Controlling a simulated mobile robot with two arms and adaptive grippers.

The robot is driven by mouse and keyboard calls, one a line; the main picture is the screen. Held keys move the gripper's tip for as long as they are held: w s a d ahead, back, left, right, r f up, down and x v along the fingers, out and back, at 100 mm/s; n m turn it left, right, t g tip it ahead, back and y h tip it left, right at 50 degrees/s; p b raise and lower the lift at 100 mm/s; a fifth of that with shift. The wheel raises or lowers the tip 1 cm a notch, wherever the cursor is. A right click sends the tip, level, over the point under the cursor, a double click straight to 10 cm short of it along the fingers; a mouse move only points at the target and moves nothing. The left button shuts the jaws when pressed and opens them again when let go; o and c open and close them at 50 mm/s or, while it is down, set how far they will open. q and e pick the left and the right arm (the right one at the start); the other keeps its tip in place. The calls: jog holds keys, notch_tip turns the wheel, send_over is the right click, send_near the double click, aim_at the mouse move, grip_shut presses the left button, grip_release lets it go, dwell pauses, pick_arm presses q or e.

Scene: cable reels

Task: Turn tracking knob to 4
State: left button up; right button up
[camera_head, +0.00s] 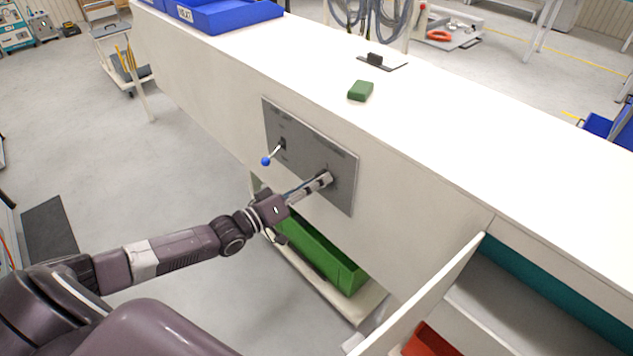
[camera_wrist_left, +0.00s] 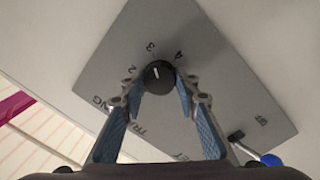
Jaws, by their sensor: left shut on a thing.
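The tracking knob (camera_wrist_left: 158,76) is a round black knob on a grey panel (camera_head: 284,124) on the bench's front. In the left wrist view its white line points up, close to the 3, with the 2 to its left and the 4 to its right. My left gripper (camera_head: 325,179) reaches the panel's lower right part and hides most of the knob in the head view. Its blue-padded fingers, also in the left wrist view (camera_wrist_left: 159,88), are shut on the knob from both sides. My right gripper is in neither view.
A blue-tipped lever (camera_head: 267,160) sticks out of the same panel, left of my gripper. A green bin (camera_head: 325,255) stands below. An open drawer (camera_head: 430,295) juts out at right. A green block (camera_head: 361,91) lies on the white benchtop (camera_head: 440,135).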

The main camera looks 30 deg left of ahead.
pick_arm(q)
jog(key=shift+m+y+p, duration=0.3)
jog(key=shift+m+p, duration=0.65)
jog(key=shift+m, duration=4.45)
jog(key=o, duration=1.2)
jog(key=shift+c, duration=0.2)
jog(key=shift+s, duration=0.1)
jog(key=v, duration=1.2)
jog(key=shift+r, duration=0.2)
